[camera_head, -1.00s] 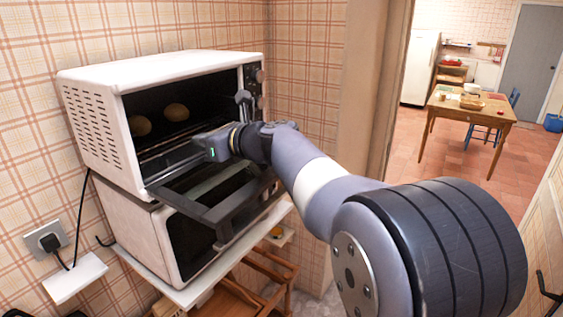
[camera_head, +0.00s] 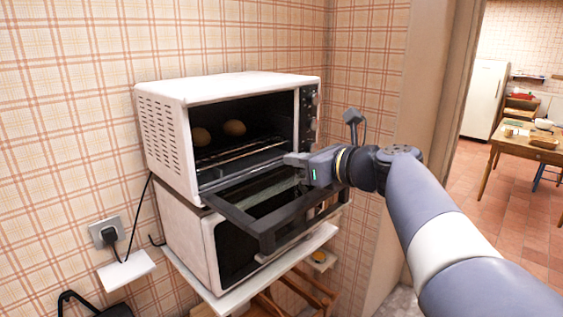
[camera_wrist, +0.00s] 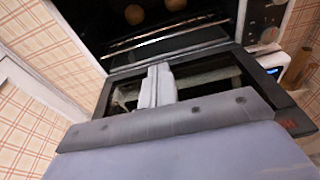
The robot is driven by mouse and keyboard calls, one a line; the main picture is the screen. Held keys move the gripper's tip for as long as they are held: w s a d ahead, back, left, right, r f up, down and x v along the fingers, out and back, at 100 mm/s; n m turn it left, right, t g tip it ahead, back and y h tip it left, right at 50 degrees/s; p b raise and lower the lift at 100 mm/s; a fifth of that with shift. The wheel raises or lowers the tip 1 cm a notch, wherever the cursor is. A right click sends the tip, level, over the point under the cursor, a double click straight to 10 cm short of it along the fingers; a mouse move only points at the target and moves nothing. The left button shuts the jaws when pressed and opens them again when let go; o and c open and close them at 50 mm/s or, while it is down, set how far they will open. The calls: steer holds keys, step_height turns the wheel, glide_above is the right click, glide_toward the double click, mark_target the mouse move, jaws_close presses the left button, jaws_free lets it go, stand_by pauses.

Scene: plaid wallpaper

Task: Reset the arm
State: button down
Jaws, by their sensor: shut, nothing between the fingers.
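My gripper (camera_head: 297,160) is in front of the upper toaster oven (camera_head: 170,133), above its lowered glass door (camera_head: 247,198). In the wrist view my gripper's fingers (camera_wrist: 157,85) are together with nothing between them, pointing toward the oven's opening. My arm reaches in from the lower right. Whether my gripper touches the door cannot be told.
Two round buns (camera_head: 233,128) sit on the rack (camera_head: 240,153) inside the oven. A second white appliance (camera_head: 190,240) is under it on a white shelf (camera_head: 215,300). A doorway opens at right onto a room with a wooden table (camera_head: 530,150) and fridge (camera_head: 485,98).

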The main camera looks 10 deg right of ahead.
steer(key=shift+v, duration=0.8)
steer(key=shift+w, duration=0.1)
